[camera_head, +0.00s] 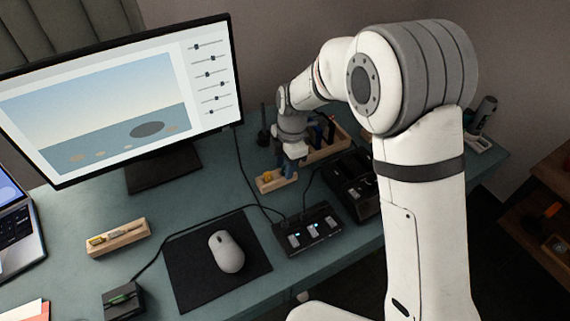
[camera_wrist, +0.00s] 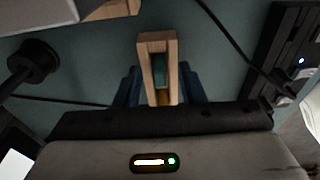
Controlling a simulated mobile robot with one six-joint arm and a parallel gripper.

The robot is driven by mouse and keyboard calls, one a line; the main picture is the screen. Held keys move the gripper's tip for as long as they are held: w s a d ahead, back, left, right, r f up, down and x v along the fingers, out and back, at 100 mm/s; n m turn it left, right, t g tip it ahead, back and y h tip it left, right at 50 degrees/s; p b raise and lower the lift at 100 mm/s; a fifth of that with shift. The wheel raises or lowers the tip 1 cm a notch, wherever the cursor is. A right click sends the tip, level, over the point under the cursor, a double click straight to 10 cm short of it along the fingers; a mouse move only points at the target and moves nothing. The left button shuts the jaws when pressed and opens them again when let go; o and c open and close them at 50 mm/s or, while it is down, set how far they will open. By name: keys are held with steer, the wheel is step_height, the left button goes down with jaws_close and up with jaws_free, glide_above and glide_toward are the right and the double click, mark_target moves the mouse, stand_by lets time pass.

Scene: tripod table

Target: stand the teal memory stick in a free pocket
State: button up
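In the head view my gripper (camera_head: 289,168) points down at a small wooden block (camera_head: 281,183) behind the mouse pad. A yellow stick (camera_head: 267,177) stands in that block. In the wrist view the two dark blue fingers (camera_wrist: 160,86) are spread, one on each side of the wooden block (camera_wrist: 145,60). A narrow teal piece (camera_wrist: 159,72), seemingly the teal memory stick, shows in the block between them, apart from both fingers. A yellow patch (camera_wrist: 164,98) shows closer to the palm. The finger tips and the pocket depth are partly hidden.
Another wooden block (camera_head: 118,238) with sticks lies left of the mouse pad (camera_head: 190,266). A black device (camera_head: 123,302) with a green stick is in front. A lit hub (camera_head: 308,232), cables and a dark tray (camera_head: 352,183) stand close to my gripper. The monitor (camera_head: 120,105) is at left.

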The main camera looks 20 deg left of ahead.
steer(key=r, duration=0.7)
steer(key=shift+w+d+r, duration=0.25)
steer(key=shift+w, duration=0.1)
steer(key=shift+d, duration=0.1)
steer(key=d+r+m+t+p, duration=0.1)
steer(key=d+r+m, duration=0.3)
steer(key=d, duration=0.2)
steer(key=d+r+m+p, duration=0.1)
steer(key=d+r+m, duration=0.2)
steer(key=d, duration=0.3)
steer(key=s+d+r+m+t+p, duration=0.1)
steer(key=s+d+r+m, duration=0.2)
steer(key=s+d+m, duration=0.5)
steer(key=s+d+r+m+t+p, duration=0.1)
steer(key=s+d+r+m, duration=0.2)
steer(key=s+d+m, duration=0.4)
steer(key=d+m, duration=0.5)
steer(key=d, duration=0.3)
steer(key=shift+s+m+t+h, duration=0.3)
steer(key=shift+s+m+h, duration=0.1)
